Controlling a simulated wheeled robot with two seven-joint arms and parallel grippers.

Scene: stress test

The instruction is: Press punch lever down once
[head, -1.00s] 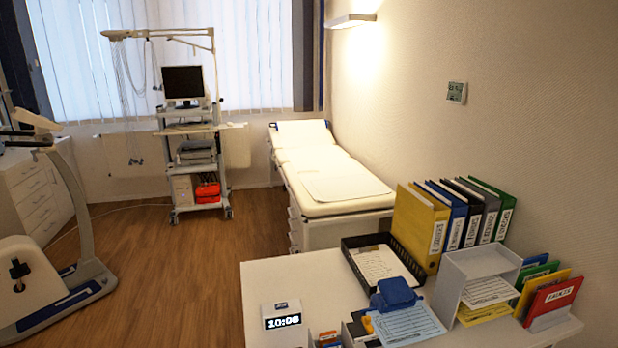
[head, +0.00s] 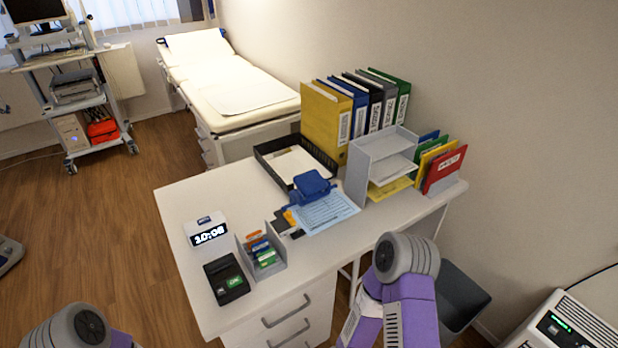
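The blue hole punch (head: 312,186) stands on the white desk (head: 185,200), near the desk's middle. A light blue printed sheet (head: 325,212) lies at its front and seems to reach its base; I cannot tell whether it is in the slot. The punch's blue top part looks raised. Parts of my two arms show at the bottom of the head view, the left at the lower left and the right at the lower middle, in front of the desk. Neither gripper's fingers are visible.
A black tray (head: 262,157) is behind the punch. A grey paper sorter (head: 362,172) and upright binders (head: 325,118) stand right and behind. A digital clock (head: 207,232), card holder (head: 262,252) and black card device (head: 227,280) are left. The left desk corner is clear.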

